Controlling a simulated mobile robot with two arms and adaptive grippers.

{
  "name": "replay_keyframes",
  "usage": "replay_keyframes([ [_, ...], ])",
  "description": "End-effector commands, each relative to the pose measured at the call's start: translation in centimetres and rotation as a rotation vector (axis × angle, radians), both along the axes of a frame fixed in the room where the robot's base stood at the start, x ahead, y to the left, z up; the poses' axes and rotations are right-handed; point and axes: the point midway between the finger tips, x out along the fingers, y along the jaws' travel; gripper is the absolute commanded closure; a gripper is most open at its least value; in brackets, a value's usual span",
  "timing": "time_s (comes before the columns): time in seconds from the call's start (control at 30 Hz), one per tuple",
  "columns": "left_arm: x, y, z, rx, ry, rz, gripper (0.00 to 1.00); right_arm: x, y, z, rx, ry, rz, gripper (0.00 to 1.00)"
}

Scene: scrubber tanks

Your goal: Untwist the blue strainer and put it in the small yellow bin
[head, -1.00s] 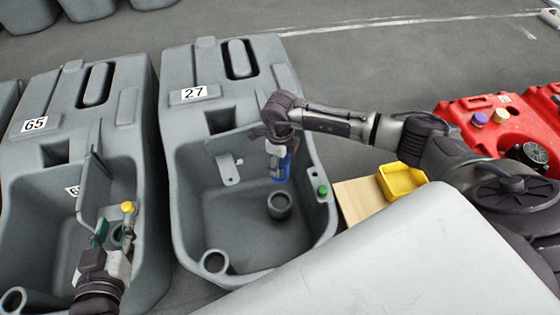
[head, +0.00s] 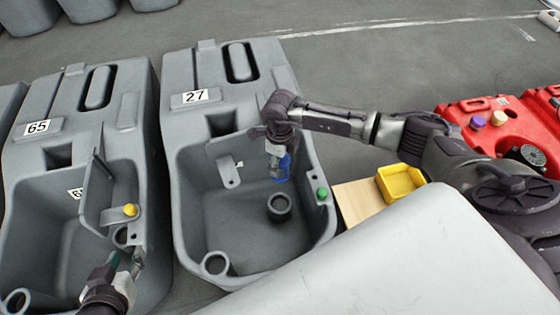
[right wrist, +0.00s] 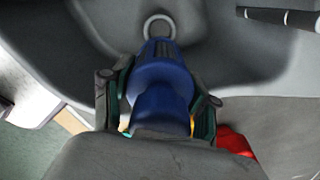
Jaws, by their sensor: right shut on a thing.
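The blue strainer (head: 281,168) is in my right gripper (head: 279,158), inside the open basin of tank 27 (head: 183,200). In the right wrist view the strainer (right wrist: 160,85) lies between the two fingers (right wrist: 160,108), which are shut on it. Its far end points toward a round grey pipe mouth; whether they touch is unclear. The small yellow bin (head: 401,183) stands right of the tank and looks empty. My left gripper (head: 126,262) is at the right side of tank 65's basin, fingers apart, with nothing seen between them.
Tank 65 (head: 65,170) has a yellow knob (head: 130,210). A wooden board (head: 357,201) lies beside the bin. Red tanks (head: 480,125) stand at right.

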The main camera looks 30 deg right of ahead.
Motion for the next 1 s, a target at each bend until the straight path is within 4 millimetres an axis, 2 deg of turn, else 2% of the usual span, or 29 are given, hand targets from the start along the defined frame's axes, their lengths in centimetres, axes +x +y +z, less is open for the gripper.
replay_keyframes([
  [1.0, -6.8, 2.4, -3.7, 0.085, 0.394, 0.03, 0.6, 0.0, 0.0, 2.2, 0.0, 0.0, 0.0, 0.83],
])
